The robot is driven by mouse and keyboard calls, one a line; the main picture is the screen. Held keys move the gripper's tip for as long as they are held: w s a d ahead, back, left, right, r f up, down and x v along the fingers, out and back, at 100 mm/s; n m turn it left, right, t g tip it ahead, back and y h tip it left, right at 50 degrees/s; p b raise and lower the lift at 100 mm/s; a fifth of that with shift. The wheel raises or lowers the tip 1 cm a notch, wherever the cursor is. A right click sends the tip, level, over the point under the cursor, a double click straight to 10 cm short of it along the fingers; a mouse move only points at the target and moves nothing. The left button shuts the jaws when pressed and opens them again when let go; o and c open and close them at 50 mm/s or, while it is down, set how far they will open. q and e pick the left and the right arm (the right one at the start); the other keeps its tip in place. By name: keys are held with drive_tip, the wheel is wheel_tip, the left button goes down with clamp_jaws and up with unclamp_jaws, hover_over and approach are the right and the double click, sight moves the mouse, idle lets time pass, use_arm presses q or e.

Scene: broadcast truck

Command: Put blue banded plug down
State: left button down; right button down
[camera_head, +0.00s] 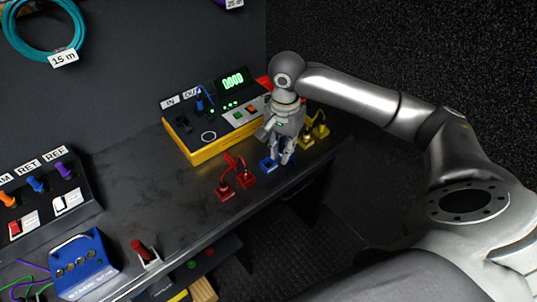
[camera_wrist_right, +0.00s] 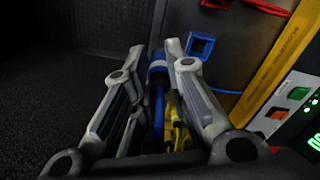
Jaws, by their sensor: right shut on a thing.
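My right gripper (camera_head: 284,158) is low over the front edge of the bench, between the red plugs and the yellow plugs. In the right wrist view its fingers (camera_wrist_right: 172,50) are shut on a blue plug (camera_wrist_right: 158,70), with a blue cable running from it. A paler band shows on the plug between the fingers. A blue square holder (camera_head: 268,164) stands on the bench just left of the gripper; it also shows in the right wrist view (camera_wrist_right: 200,46), apart from the plug and looking empty. In the head view the gripper mostly hides the plug. My left gripper is not in view.
A yellow cable tester (camera_head: 203,147) with a green display stands behind the gripper. Red plugs in holders (camera_head: 235,182) are to the left, and yellow ones (camera_head: 314,131) to the right. A blue box (camera_head: 84,262) and a red-handled switch (camera_head: 142,251) stand further left. Bench between is clear.

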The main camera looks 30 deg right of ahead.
drive_tip(key=w+f, duration=0.7)
drive_tip(key=shift+d, duration=0.2)
drive_tip(key=shift+f+p, duration=0.55)
drive_tip(key=shift+f, duration=0.95)
drive_tip(key=c, duration=1.4)
unclamp_jaws()
drive_tip(key=shift+f, duration=0.15)
drive_tip(key=shift+c, duration=0.2)
wheel_tip(320, 180, up, 12)
drive_tip(key=b, duration=0.1)
drive_tip(key=shift+r, duration=0.2)
drive_tip(key=shift+f, duration=0.1)
